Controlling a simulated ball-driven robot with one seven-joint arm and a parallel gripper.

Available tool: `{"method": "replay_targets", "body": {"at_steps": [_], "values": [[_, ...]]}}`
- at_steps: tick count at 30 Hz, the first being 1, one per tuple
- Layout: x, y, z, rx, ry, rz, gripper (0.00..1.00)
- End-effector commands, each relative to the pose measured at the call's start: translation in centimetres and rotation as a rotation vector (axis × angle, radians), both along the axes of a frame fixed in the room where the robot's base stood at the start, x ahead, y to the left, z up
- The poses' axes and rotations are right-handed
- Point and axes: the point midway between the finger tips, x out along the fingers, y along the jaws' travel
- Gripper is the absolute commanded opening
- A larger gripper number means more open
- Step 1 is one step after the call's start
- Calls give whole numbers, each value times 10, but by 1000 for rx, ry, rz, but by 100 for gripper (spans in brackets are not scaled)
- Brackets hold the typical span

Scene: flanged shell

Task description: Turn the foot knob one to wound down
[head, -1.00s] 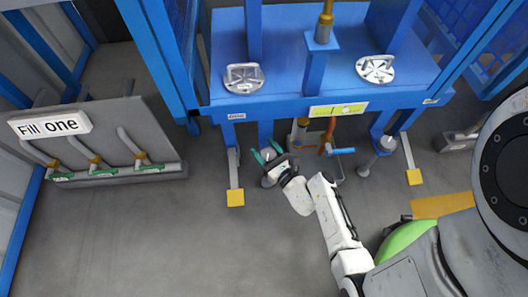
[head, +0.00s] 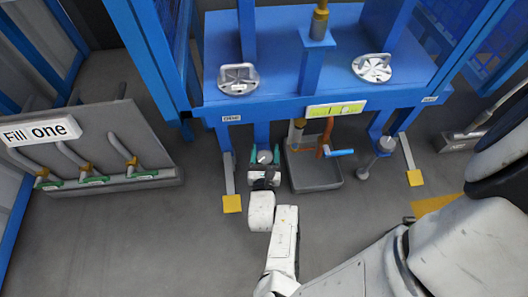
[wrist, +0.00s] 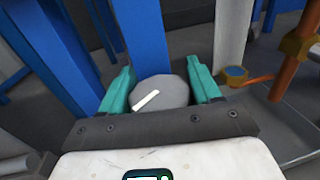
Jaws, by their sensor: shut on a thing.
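Foot knob one is a round grey knob (head: 265,156) low at the blue bench's left leg, under the left end of the bench. In the wrist view the knob (wrist: 160,93) shows its grey top with a white mark slanting up to the right. My gripper (head: 264,160) is shut on the knob, with one green finger on each side of it. In the wrist view the gripper (wrist: 162,92) has the knob between its fingers, in front of a blue post. The knob's lower part is hidden by the gripper.
A grey tray (head: 318,182) stands on the floor right of my gripper, below a copper pipe with a blue lever (head: 341,153). Another grey foot knob (head: 386,144) is farther right. The blue bench (head: 275,106) overhangs my gripper.

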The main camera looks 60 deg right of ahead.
Motion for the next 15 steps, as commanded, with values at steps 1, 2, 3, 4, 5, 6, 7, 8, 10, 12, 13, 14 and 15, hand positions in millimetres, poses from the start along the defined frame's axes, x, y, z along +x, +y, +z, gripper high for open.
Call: {"method": "replay_targets", "body": {"at_steps": [1,2,3,4,5,6,7,8,10,12,13,14,15], "values": [[-1,0,0,6,-3,-42,32],[-1,-1,0,5,-3,-62,32],[-1,-1,-1,7,-4,-90,32],[-2,-1,0,5,-4,-111,32],[-2,-1,0,6,-3,-132,32],[-2,-1,0,5,-4,-161,32],[-2,-1,0,7,-4,-183,32],[-3,-2,0,6,-5,-204,32],[-3,-2,0,7,-4,-256,32],[-4,-2,0,6,-3,-307,32],[-5,-2,0,5,-4,-329,32],[-5,-2,0,4,-3,-350,32],[-5,-2,0,5,-4,-378,32]]}}
